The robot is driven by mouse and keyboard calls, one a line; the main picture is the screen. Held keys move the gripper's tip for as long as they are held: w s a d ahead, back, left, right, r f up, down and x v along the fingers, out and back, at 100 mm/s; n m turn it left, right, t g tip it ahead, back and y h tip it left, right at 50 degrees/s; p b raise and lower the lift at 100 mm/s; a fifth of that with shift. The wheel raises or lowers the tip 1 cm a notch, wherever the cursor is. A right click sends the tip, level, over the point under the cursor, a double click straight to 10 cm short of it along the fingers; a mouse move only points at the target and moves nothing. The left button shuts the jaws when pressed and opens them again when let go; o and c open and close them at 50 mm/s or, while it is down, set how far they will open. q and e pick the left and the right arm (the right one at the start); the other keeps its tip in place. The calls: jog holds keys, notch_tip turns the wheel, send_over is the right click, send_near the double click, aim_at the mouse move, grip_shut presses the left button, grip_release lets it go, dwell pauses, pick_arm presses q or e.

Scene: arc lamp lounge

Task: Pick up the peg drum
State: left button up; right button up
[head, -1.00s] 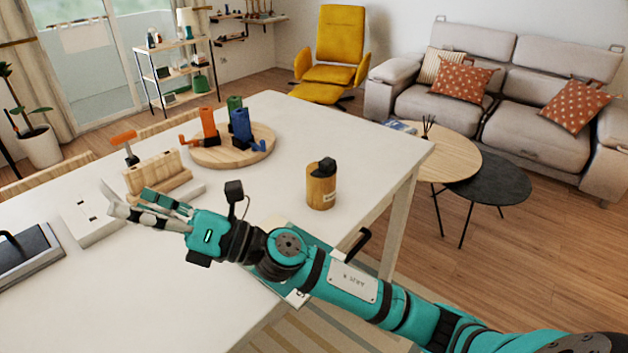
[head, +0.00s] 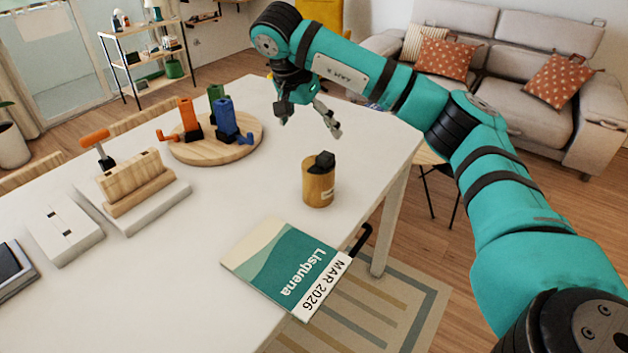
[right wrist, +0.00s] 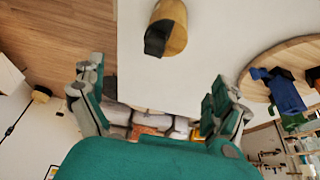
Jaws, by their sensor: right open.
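A short wooden cylinder (head: 318,188) with a black piece on top stands upright near the table's right edge. I take it to be the peg drum. It also shows at the top of the right wrist view (right wrist: 174,22), with its black piece toward the camera. My right gripper (head: 310,122) is open and empty above the far right part of the table, beyond the cylinder and apart from it. In the right wrist view the two spread fingers (right wrist: 155,82) have nothing between them. My left gripper is not in view.
A round wooden board (head: 250,143) holds orange, green and blue pieces. A slotted wooden block (head: 133,187), a white box (head: 65,232) and a dark tray (head: 12,275) lie left. A booklet (head: 285,262) lies at the front edge. The white tabletop (head: 190,255) is clear between them.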

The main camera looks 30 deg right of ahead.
aim_at(321, 153)
jog(key=x, duration=0.6)
jog(key=shift+a+f+b, duration=0.1)
jog(key=shift+f+b, duration=0.15)
jog(key=shift+b, duration=0.1)
jog(key=p+x, duration=0.1)
jog(key=x, duration=0.4)
jog(key=p+x, duration=0.1)
jog(key=x, duration=0.1)
jog(key=p+x, duration=0.1)
jog(key=x, duration=0.1)
jog(key=shift+w+a, duration=0.2)
jog(key=shift+w, duration=0.05)
jog(key=shift+d+f, duration=0.1)
jog(key=shift+f, duration=0.15)
jog(key=shift+c, duration=0.4)
jog(key=c, duration=1.5)
